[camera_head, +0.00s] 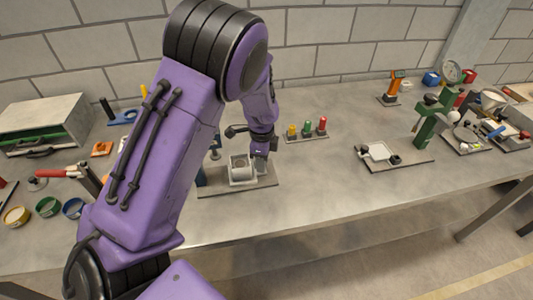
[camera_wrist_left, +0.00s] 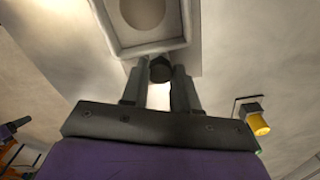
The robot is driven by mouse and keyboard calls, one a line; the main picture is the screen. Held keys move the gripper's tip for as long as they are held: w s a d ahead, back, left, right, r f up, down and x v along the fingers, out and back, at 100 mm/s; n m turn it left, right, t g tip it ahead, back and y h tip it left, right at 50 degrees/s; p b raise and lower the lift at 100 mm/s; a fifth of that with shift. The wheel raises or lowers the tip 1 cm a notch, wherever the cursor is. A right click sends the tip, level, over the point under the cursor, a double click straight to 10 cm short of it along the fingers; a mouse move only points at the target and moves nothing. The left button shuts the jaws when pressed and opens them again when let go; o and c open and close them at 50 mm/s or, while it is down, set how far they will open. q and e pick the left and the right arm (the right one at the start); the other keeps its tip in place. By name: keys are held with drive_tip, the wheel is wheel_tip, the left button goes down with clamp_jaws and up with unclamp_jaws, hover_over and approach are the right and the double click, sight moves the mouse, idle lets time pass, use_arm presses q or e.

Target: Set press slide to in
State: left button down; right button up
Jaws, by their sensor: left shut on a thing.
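The press stands on a grey base plate (camera_head: 212,191) in the middle of the bench in the head view. The press slide (camera_head: 241,182) is a pale square tray with a round recess. It also shows at the top of the left wrist view (camera_wrist_left: 183,42), with a small dark knob (camera_wrist_left: 160,69) on its near edge. My left gripper (camera_head: 261,163) is at the right side of the slide. In the wrist view its two fingers are shut on the knob. My left arm hides part of the press. My right gripper is not in view.
A stand with yellow, green and red pieces (camera_head: 307,134) is behind and right of the press. Small round tins (camera_head: 48,207) and a grey box (camera_head: 45,122) are at the left. The bench front right of the press is clear.

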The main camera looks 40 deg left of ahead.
use_arm(q)
drive_tip(key=c, duration=0.8)
unclamp_jaws()
drive_tip(key=shift+w, duration=0.2)
drive_tip(key=shift+c, duration=0.2)
wheel_tip(320, 180, up, 11)
drive_tip(key=b, duration=0.1)
drive_tip(key=shift+f+b, duration=0.2)
drive_tip(key=shift+b, duration=0.1)
drive_tip(key=shift+c, duration=0.4)
